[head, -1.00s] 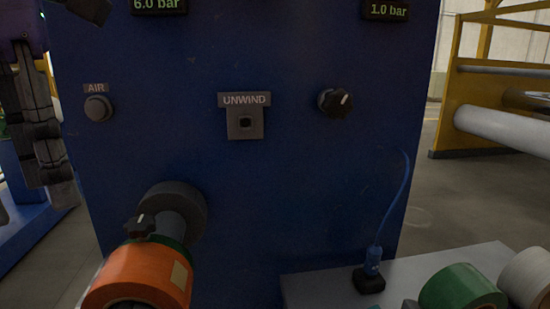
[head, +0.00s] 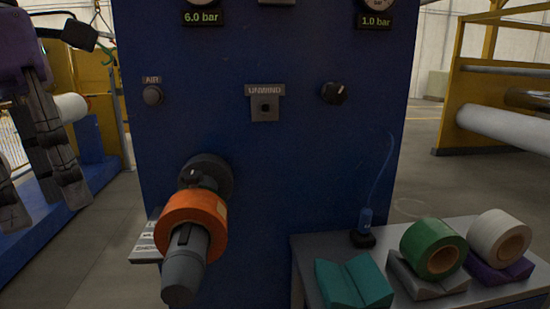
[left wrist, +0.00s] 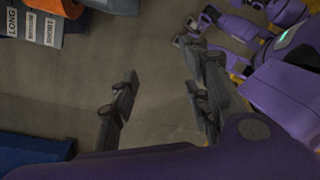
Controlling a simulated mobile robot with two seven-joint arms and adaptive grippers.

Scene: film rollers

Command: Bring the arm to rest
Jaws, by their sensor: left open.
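My left gripper (head: 45,205) hangs at the left edge of the head view, fingers pointing down. It is open and empty, to the left of the blue machine panel (head: 300,190) and apart from it. In the left wrist view its two dark fingers stand apart with only grey floor between them (left wrist: 155,100).
A grey table (head: 330,243) at lower right bears a teal cradle (head: 353,284), a green roll (head: 432,248) and a white roll (head: 498,238) on cradles. A yellow frame (head: 485,90) with rollers stands at right.

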